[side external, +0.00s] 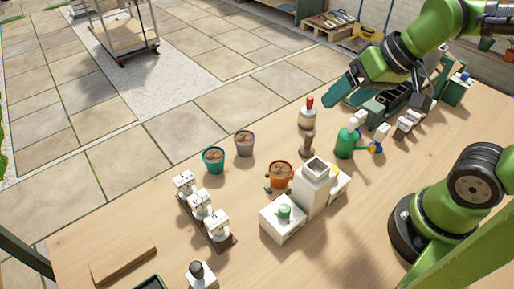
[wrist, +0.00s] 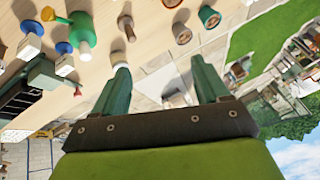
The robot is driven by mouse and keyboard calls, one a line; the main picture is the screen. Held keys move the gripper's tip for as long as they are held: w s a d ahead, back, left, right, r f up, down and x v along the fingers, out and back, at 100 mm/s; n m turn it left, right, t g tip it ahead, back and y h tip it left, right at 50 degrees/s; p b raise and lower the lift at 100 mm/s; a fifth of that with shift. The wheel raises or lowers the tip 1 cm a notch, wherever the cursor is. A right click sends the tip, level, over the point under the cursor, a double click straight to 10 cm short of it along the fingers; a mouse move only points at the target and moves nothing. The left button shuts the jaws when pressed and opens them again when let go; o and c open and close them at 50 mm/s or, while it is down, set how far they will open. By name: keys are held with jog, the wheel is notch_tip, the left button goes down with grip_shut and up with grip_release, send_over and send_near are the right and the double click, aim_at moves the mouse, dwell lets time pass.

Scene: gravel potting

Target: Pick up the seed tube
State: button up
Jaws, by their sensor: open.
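My gripper (side external: 345,106) is open and empty, above the far right part of the bench. In the wrist view its two green fingers (wrist: 160,66) stand wide apart with nothing between them. I cannot tell for sure which object is the seed tube. Small white pieces with blue tops (wrist: 63,48) lie left of the fingers in the wrist view.
A green pot (side external: 213,160), a grey pot (side external: 245,143) and an orange pot (side external: 280,175) stand on the bench. A white block tower (side external: 314,188) is in front of them. A dark compartment tray (side external: 396,97) is close to my gripper.

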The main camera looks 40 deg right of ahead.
jog(key=w+a+f+n+g, duration=0.1)
jog(key=w+a+n+g, duration=0.1)
jog(key=w+a+n, duration=0.3)
jog(key=w+a+f+n+g, duration=0.1)
jog(key=w+a+n, duration=0.2)
jog(key=a+n, duration=0.35)
jog(key=n+g+h, duration=0.2)
jog(key=n+g, duration=0.1)
jog(key=n, duration=2.5)
send_over(183, 178)
jog(key=s, duration=0.1)
jog(key=f, duration=0.2)
jog(key=shift+m, duration=0.25)
notch_tip(183, 178, down, 11)
jog(key=shift+r, duration=0.1)
jog(key=shift+w+f, duration=0.25)
jog(key=shift+f, duration=1.1)
jog(key=shift+w+f, duration=0.25)
jog(key=shift+f, duration=1.05)
jog(key=c, duration=1)
